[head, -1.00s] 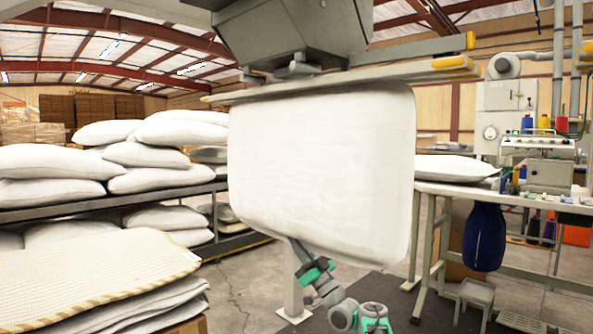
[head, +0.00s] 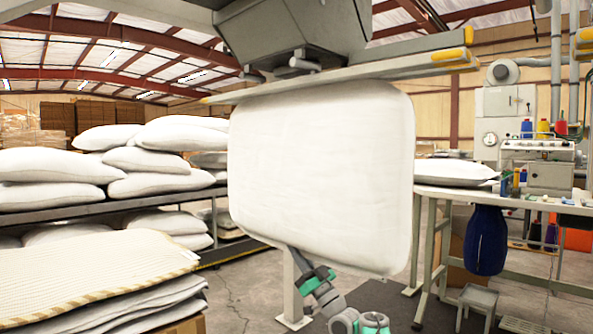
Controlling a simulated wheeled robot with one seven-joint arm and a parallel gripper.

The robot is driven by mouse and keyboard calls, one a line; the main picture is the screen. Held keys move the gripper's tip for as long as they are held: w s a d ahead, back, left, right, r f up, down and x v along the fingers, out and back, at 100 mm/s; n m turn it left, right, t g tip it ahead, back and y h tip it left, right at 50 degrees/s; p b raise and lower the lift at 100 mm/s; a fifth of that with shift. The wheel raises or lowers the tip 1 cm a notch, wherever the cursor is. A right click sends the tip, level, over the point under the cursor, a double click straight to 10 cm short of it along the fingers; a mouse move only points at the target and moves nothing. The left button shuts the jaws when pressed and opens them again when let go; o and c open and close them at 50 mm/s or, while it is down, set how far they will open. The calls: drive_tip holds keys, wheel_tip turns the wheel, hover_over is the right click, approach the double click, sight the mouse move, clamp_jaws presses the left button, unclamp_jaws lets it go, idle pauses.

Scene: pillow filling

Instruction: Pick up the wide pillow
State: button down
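A large white pillow (head: 320,180), wider than tall, stands nearly upright in the middle of the head view. Its top edge is right under the flat bar of the grey filling machine (head: 290,45); I cannot tell whether they touch. My grey and green arm comes up from below to the pillow's lower edge. The end of my gripper (head: 298,258) goes out of sight behind that edge. The fingers are hidden, so their opening and grip do not show.
White pillows (head: 160,160) are stacked on a metal rack (head: 110,207) at left. A cream ribbed stack (head: 95,265) lies front left. A sewing table (head: 520,195) at right carries another pillow (head: 450,171). A stool (head: 477,295) stands below. Some floor between is free.

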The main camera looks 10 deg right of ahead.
drive_tip(key=shift+f+b, duration=0.65)
drive_tip(key=shift+f, duration=0.2)
idle(0.9)
drive_tip(key=shift+f+b, duration=2.85)
drive_tip(key=shift+f, duration=0.1)
